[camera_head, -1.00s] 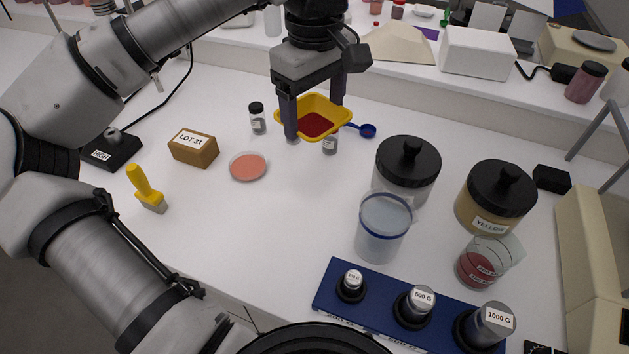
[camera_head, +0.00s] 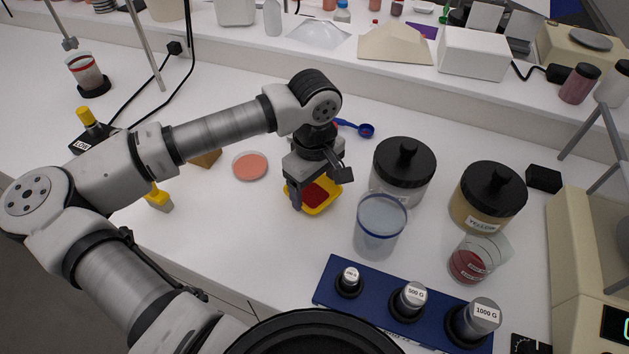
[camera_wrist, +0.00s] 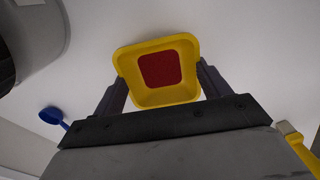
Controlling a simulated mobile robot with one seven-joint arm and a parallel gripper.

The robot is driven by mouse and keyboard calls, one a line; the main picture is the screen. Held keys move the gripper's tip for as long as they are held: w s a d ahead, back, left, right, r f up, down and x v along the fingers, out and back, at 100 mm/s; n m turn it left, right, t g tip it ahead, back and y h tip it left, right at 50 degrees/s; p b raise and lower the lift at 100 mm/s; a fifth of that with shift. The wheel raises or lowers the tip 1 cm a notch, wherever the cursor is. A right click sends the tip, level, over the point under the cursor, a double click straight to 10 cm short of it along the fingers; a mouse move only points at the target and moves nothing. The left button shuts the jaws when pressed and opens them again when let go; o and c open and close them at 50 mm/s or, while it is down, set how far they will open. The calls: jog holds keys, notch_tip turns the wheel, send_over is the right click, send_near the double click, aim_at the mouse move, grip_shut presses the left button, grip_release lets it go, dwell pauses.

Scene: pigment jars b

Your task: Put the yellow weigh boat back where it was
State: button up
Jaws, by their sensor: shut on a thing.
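The yellow weigh boat (camera_head: 323,207) is a shallow square dish with dark red powder in its bottom. My gripper (camera_head: 314,196) is shut on it, with a finger at either side. In the head view it is low over the white bench, left of the clear beaker. In the wrist view the weigh boat (camera_wrist: 158,97) sits level between the two fingers (camera_wrist: 160,88). I cannot tell whether its underside touches the bench.
A clear beaker (camera_head: 379,228) and black-lidded jars (camera_head: 403,165) stand close on the right. A blue weight rack (camera_head: 380,309) is in front. A pink dish (camera_head: 250,166) and a yellow-handled brush (camera_head: 158,198) lie left. A blue scoop (camera_head: 365,130) lies behind.

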aim_at(314, 197)
jog(key=shift+f, duration=0.15)
jog(key=o, duration=1)
jog(key=shift+c, duration=0.2)
notch_tip(314, 197, up, 12)
jog(key=b, duration=0.2)
jog(key=shift+r, duration=0.2)
